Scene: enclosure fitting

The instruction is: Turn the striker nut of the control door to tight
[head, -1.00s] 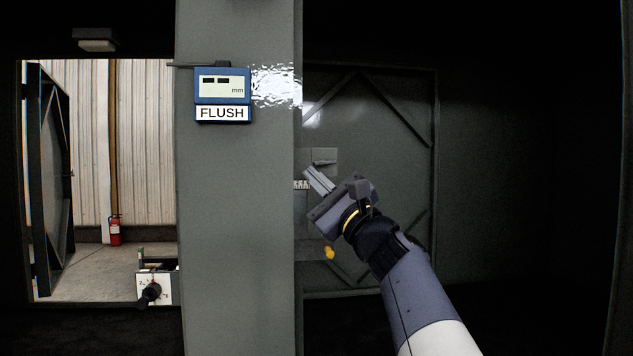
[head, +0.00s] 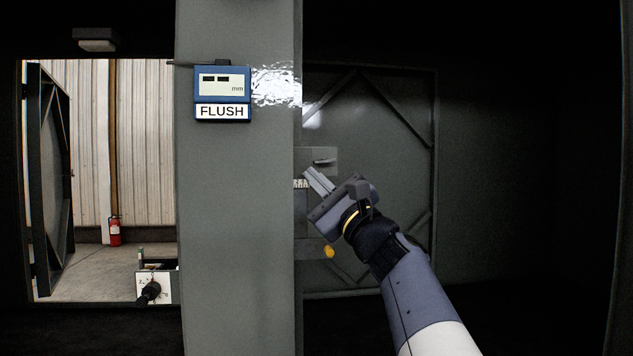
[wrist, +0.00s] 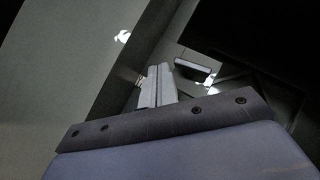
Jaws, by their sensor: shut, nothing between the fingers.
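My gripper (head: 318,181) is shut and empty, its fingers pointing up and left, just right of the grey post's edge. In the wrist view the closed fingers (wrist: 158,86) stand side by side. A small grey bracket (head: 323,156) is just above the fingertips, in front of the dark door panel (head: 390,190); I cannot tell whether they touch. A small pale marked strip (head: 300,184) is partly cut off left of the fingers. I cannot make out the striker nut clearly. A small yellow-orange knob (head: 329,252) shows below my gripper.
A wide grey post (head: 238,220) carries a blue gauge (head: 222,84) with a "FLUSH" label (head: 223,112). Left of it is an opening with an open door (head: 50,180), a red extinguisher (head: 115,233) and a white box with a black knob (head: 158,285). The right side is dark.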

